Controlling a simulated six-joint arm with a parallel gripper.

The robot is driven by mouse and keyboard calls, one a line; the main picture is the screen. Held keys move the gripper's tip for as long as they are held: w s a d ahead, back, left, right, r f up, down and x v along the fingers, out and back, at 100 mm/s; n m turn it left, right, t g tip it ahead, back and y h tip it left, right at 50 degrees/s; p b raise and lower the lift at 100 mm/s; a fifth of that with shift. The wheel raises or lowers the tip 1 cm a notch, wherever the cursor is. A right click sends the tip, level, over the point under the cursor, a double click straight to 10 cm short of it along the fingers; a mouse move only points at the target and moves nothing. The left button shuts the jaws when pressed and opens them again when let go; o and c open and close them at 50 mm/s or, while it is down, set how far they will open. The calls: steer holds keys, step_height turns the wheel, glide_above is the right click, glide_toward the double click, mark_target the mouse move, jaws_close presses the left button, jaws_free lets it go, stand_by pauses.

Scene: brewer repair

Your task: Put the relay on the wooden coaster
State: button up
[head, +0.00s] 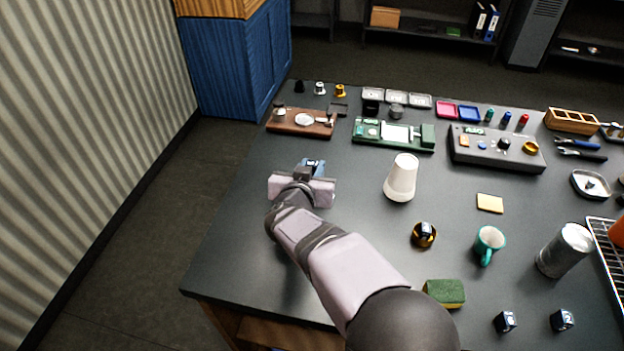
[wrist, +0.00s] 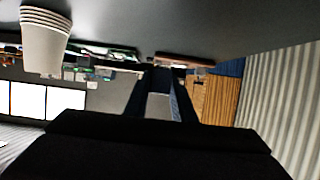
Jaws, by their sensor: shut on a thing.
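My gripper (head: 312,165) is low over the left part of the table, in front of the brown wooden board. It is shut on a small blue-and-dark block (head: 314,162), which looks like the relay and is partly hidden by the jaws. In the wrist view the two dark blue fingers (wrist: 161,92) reach toward the board, and the held piece is hard to make out between them. A pale tan square (head: 490,203), which looks like the wooden coaster, lies flat and bare right of the white cup stack, well to my gripper's right.
A white cup stack (head: 401,178) stands between my gripper and the tan square; it also shows in the wrist view (wrist: 45,42). The brown board (head: 303,121) and green board (head: 394,134) lie behind.

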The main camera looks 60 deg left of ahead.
mark_target(312, 165)
steer(key=shift+r, duration=1.55)
